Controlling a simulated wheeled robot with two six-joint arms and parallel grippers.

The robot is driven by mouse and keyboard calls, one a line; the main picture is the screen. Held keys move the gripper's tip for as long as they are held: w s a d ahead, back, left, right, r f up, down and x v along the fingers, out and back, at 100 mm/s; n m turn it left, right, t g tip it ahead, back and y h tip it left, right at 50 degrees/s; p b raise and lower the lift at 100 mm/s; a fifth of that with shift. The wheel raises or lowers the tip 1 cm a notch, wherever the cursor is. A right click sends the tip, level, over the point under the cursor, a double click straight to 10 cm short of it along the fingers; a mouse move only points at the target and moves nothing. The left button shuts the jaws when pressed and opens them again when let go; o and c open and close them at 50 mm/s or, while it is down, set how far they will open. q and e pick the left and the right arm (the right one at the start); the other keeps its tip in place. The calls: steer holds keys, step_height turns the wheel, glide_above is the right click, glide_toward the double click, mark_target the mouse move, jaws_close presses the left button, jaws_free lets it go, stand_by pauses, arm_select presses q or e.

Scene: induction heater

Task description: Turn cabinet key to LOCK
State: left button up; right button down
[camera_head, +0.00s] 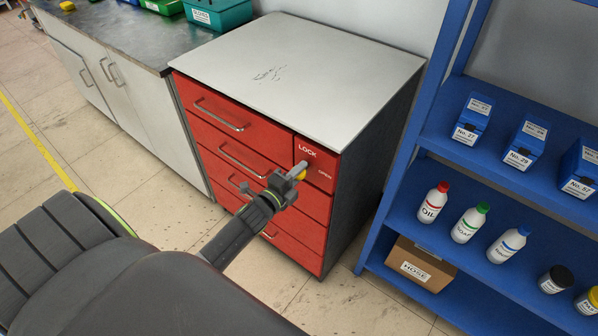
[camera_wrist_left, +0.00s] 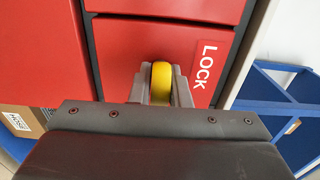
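The red drawer cabinet (camera_head: 232,170) has a white top and a lock panel at its upper right front, lettered LOCK (camera_head: 307,150) and OPEN (camera_head: 325,173). LOCK also shows turned on its side in the left wrist view (camera_wrist_left: 206,67). A yellow key (camera_head: 301,175) sits at this panel; in the left wrist view its rounded head (camera_wrist_left: 161,83) stands between my fingers. My left gripper (camera_head: 297,172) is at the panel, with one finger close on each side of the key, seemingly closed on it. The keyhole is hidden. My right gripper is not in view.
A blue shelf (camera_head: 402,205) with bottles and blue boxes stands close on the right. A cardboard HOSE box (camera_head: 421,265) is on its lower level. A grey-topped counter (camera_head: 135,35) adjoins the cabinet on the left. The floor in front is largely clear.

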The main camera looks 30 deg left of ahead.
arm_select(q)
jaws_close()
steer(key=n+p, duration=0.2)
steer(key=n, duration=0.2)
steer(key=shift+n, duration=0.3)
steer(key=n+p, duration=0.1)
steer(key=n, duration=0.2)
steer(key=shift+n, duration=0.4)
steer(key=n+p, duration=0.1)
steer(key=n, duration=0.2)
steer(key=shift+n+p, duration=0.3)
steer(key=shift+p, duration=0.1)
steer(key=n+p, duration=0.1)
steer(key=n, duration=0.3)
steer(key=shift+n+p, duration=0.35)
steer(key=shift+n, duration=0.55)
